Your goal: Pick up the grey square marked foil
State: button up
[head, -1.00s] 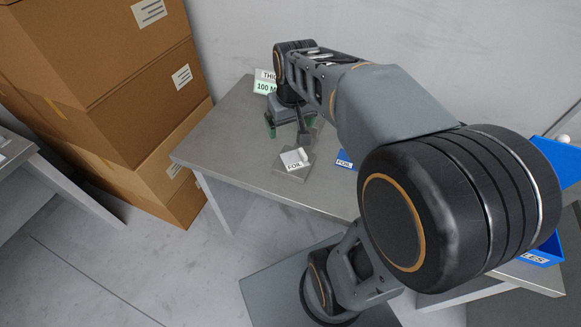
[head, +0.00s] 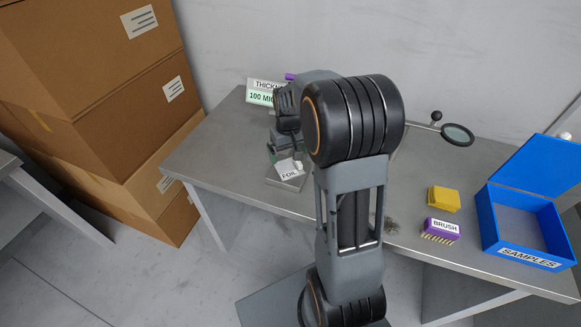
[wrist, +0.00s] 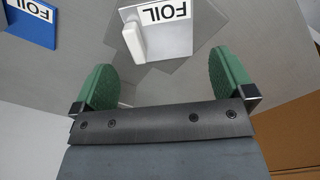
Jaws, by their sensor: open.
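The grey square marked FOIL (wrist: 163,38) lies near the top of the wrist view, with a white upright tab (wrist: 134,42) on its left part. It rests on a slightly larger flat grey sheet or plate. The foil also shows in the head view (head: 289,174), left of my arm. My gripper (wrist: 160,64) has its two green fingers spread wide and empty. The foil is ahead of the fingertips, roughly centred between them and not gripped. In the head view the fingers are mostly hidden by my wrist.
A blue piece marked FOIL (wrist: 30,22) lies left of the grey one. A thickness display (head: 262,96) stands behind. To the right are a yellow block (head: 443,199), a brush (head: 440,229), a magnifier (head: 457,134) and a blue samples box (head: 528,262). Stacked cartons (head: 105,110) stand left.

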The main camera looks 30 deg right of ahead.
aim_at(289, 168)
jog(key=shift+f+p, duration=0.3)
jog(key=shift+f, duration=2.4)
jog(key=shift+c, duration=0.2)
jog(key=c, duration=0.7)
jog(key=shift+r, duration=0.1)
jog(key=shift+c, duration=0.2)
